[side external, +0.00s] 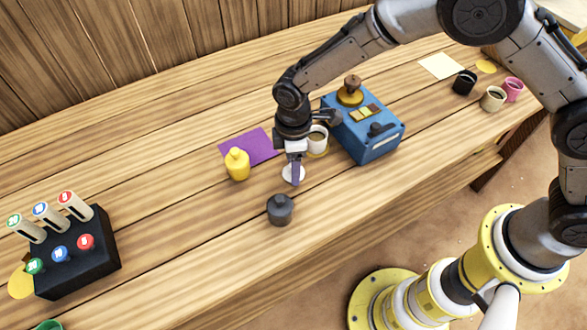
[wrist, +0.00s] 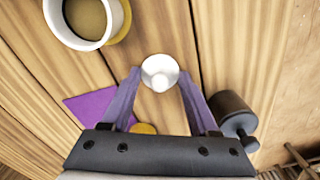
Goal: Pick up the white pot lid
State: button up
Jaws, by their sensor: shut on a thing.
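The white pot lid (side external: 287,173) is a small round disc near the middle of the table in the side view. In the wrist view the lid (wrist: 160,66) shows its round knob and sits between my fingertips. My gripper (side external: 296,180) points down at the lid, and its purple fingers are shut on the lid's opposite edges, as the wrist view (wrist: 159,76) shows. The fingers hide part of the lid in the side view. I cannot tell whether the lid touches the table.
A coffee cup (side external: 316,141) and a blue machine (side external: 374,140) stand close behind and right. A black button box (side external: 85,255) is far left.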

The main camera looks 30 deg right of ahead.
jog(key=shift+r, duration=0.15)
jog(key=shift+r, duration=0.65)
jog(key=s+d+r, duration=0.8)
jog(key=s+r, duration=0.3)
jog(key=s, duration=0.1)
jog(key=w+a+r, duration=0.2)
jog(key=w, duration=0.7)
jog(key=shift+w+d+f, duration=0.4)
jog(key=shift+w+f, duration=0.75)
jog(key=shift+f, duration=0.4)
jog(key=shift+w+d+f, duration=0.45)
jog(key=shift+w+f, duration=0.75)
jog(key=shift+f, duration=0.3)
jog(key=shift+w+d+f, duration=0.4)
jog(key=shift+w+f, duration=0.75)
jog(key=shift+f, duration=0.4)
jog(key=shift+f, duration=0.15)
